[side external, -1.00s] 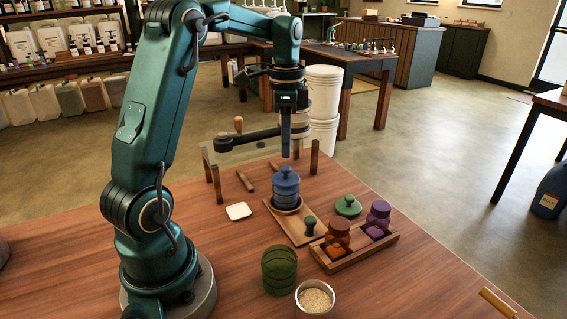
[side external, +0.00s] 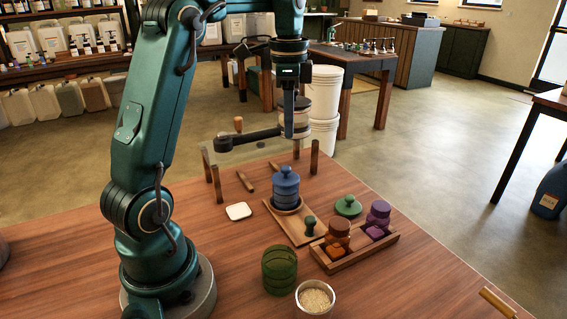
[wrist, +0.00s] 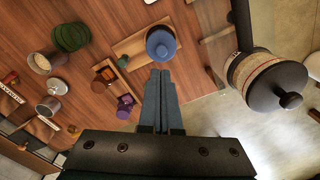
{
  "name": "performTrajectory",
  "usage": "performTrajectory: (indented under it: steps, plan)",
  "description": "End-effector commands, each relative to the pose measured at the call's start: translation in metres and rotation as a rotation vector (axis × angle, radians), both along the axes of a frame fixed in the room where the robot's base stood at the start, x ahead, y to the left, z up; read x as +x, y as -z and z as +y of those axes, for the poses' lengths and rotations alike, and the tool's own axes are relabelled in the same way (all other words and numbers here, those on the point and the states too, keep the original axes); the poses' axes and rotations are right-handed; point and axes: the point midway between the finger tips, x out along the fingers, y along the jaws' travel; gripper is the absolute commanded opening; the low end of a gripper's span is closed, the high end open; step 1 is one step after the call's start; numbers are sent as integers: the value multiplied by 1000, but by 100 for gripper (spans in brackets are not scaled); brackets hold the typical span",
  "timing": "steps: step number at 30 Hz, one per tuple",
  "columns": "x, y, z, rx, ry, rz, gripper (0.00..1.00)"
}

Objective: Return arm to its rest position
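My gripper (side external: 289,135) hangs pointing down, above the far part of the wooden table. Its two fingers lie together with nothing between them; they also show in the wrist view (wrist: 160,76). A blue lidded bucket (side external: 286,188) stands upright on the round end of a wooden board (side external: 302,229), below the gripper and apart from it. The bucket also shows just beyond the fingertips in the wrist view (wrist: 160,44). An orange bucket (side external: 338,232) and a purple bucket (side external: 379,214) stand in a wooden tray (side external: 356,258) at the right.
A dark lever (side external: 248,137) on a wooden frame is close behind the gripper, with a striped lidded vessel (wrist: 268,80) near it. A green container (side external: 279,270), a bowl of grains (side external: 315,298), a green lid (side external: 348,206) and a white pad (side external: 238,211) lie on the table.

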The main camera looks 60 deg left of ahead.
Motion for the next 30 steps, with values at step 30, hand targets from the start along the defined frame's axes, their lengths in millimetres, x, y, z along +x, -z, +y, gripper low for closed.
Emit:
performTrajectory:
  steps: [30]
  plan:
    - [-128, 31, -159, -134, -485, -451, 0]
